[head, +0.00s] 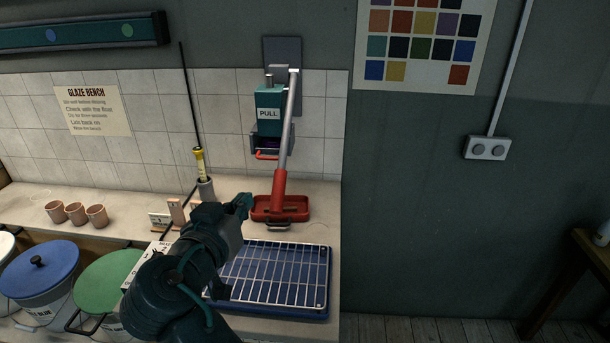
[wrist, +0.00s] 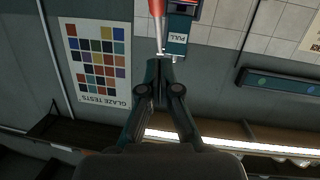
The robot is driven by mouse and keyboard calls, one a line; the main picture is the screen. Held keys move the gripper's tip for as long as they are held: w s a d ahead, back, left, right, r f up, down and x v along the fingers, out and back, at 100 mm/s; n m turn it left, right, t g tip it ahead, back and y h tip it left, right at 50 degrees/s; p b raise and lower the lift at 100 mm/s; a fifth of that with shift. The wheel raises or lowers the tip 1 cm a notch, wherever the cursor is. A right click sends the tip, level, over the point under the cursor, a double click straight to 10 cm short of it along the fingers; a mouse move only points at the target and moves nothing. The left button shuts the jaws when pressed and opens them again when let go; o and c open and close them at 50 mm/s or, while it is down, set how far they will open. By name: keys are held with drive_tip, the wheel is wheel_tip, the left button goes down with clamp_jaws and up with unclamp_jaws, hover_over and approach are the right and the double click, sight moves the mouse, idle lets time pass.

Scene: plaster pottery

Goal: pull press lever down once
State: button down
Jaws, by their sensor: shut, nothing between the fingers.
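The press (head: 268,112) is a teal box marked PULL, mounted on the tiled wall above the bench. Its lever (head: 286,140) is a grey bar with a red lower end; it slants down from the top right of the press. The lever's red end also shows at the top of the wrist view (wrist: 157,8), beside the teal PULL box (wrist: 178,36). My gripper (head: 245,200) is shut and empty, in front of the press and left of the lever's lower end. In the wrist view, the closed fingertips (wrist: 160,62) are below the lever's end; I cannot tell whether they touch anything.
A red tray (head: 262,215) sits on the bench under the press. A wire rack on a blue tray (head: 318,312) lies in front. A holder with a yellow-handled rod (head: 199,165) stands left. Cups (head: 76,213) and lidded buckets (head: 40,268) are farther left.

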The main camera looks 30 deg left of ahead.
drive_tip(key=p, duration=0.3)
hover_over(274, 202)
drive_tip(key=s, duration=0.3)
wheel_tip(274, 202, down, 2)
drive_tip(key=shift+w+f, duration=0.35)
drive_tip(key=shift+f, duration=0.25)
drive_tip(key=shift+w+f, duration=0.3)
drive_tip(key=shift+f, duration=0.25)
drive_tip(key=shift+w+a+f, duration=0.1)
drive_tip(key=shift+w+f, duration=0.35)
drive_tip(key=shift+f, duration=0.3)
drive_tip(key=f+b, duration=0.1)
drive_tip(key=w+f+b, duration=0.1)
drive_tip(key=f, duration=0.1)
drive_tip(key=w+a+f+b, duration=0.1)
drive_tip(key=b, duration=0.1)
drive_tip(key=shift+f, duration=0.15)
